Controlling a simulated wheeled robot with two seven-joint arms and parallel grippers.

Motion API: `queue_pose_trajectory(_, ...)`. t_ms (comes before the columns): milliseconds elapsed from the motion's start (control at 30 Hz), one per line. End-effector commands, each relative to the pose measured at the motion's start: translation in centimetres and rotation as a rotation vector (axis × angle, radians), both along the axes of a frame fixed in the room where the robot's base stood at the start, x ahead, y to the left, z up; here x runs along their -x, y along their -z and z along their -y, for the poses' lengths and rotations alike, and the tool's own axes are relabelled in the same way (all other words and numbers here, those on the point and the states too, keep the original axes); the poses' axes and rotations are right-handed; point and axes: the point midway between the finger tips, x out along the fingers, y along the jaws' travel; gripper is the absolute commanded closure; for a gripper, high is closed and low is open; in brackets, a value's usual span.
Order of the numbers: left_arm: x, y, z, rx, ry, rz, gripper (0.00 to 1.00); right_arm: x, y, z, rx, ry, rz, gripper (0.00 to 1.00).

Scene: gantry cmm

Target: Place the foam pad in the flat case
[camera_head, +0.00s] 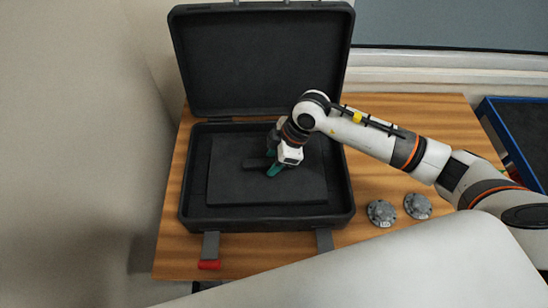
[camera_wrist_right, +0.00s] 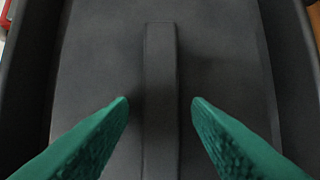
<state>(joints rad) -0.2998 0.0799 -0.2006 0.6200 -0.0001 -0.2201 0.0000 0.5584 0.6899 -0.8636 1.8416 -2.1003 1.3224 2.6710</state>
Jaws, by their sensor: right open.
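The flat case (camera_head: 344,212) is black and stands open on the wooden table, its lid (camera_head: 262,60) raised at the back. The dark foam pad (camera_head: 235,190) lies inside the case, apparently flat, with a margin around it. A raised bar (camera_wrist_right: 160,60) like a handle runs along the pad's middle. My right gripper (camera_head: 275,168) is over the pad, its green fingers pointing down. In the right wrist view the fingers (camera_wrist_right: 160,100) are open, one on each side of the bar, with a gap on both sides. My left gripper is not in view.
Two grey round flanged parts (camera_head: 382,212) (camera_head: 417,206) sit on the table (camera_head: 400,110) right of the case. A latch with a red end (camera_head: 209,265) hangs at the case's front. A blue-edged tray (camera_head: 500,125) is at the far right. A pale surface covers the lower foreground.

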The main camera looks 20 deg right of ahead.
Motion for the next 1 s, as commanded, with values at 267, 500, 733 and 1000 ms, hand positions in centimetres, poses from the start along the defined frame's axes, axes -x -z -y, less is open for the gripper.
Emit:
queue_pose_trajectory(267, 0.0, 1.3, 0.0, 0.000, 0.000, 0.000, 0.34, 0.3, -3.6, 1.6, 0.000, 0.001, 0.007, 0.55)
queue_pose_trajectory(500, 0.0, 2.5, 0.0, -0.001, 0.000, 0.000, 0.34, 0.9, -8.2, 3.5, 0.001, 0.001, 0.006, 0.55)
queue_pose_trajectory(733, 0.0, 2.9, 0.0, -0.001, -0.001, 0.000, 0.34, 1.2, -10.7, 4.4, 0.000, 0.000, 0.003, 0.55)
queue_pose_trajectory(1000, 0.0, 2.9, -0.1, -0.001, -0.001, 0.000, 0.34, 1.3, -11.0, 4.5, 0.000, 0.000, 0.001, 0.55)
